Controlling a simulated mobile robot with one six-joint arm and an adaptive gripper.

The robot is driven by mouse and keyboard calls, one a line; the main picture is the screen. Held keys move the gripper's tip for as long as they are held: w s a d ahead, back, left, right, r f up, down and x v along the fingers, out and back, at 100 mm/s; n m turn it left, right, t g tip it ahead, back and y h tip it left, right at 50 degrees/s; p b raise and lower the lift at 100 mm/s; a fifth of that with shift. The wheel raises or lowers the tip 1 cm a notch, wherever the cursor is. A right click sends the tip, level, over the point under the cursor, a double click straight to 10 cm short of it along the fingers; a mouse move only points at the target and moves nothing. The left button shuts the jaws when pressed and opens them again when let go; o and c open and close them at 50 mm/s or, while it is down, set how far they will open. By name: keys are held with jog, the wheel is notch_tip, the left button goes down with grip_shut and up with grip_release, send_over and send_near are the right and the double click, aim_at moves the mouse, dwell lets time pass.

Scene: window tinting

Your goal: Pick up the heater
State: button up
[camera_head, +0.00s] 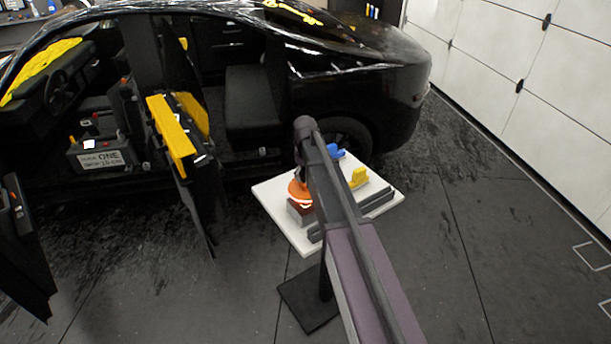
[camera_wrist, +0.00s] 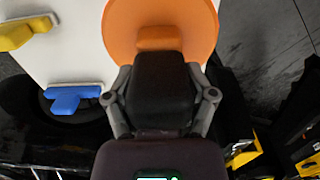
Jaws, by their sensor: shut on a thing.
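The heater (camera_head: 300,190), orange and rounded with a pale band, is at the left part of the white table (camera_head: 270,206). It shows in the wrist view as a wide orange disc (camera_wrist: 200,30) with a smaller orange part in front. My gripper (camera_head: 301,172) reaches down onto it from above. In the wrist view my gripper (camera_wrist: 160,72) has its grey fingers on both sides of a dark block that meets the orange part, and it is shut on the heater. The contact itself is partly hidden, and I cannot tell whether the heater is lifted.
A grey-brown box (camera_head: 300,213) is just below the heater. A blue tool (camera_head: 334,151), a yellow tool (camera_head: 358,178) and dark bars (camera_head: 378,200) also lie on the table. A black car (camera_head: 330,85) with an open door stands behind. The floor at right is clear.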

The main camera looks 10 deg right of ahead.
jog(key=shift+r+p, duration=3.1)
jog(key=shift+r, duration=0.35)
jog(key=shift+s, duration=0.1)
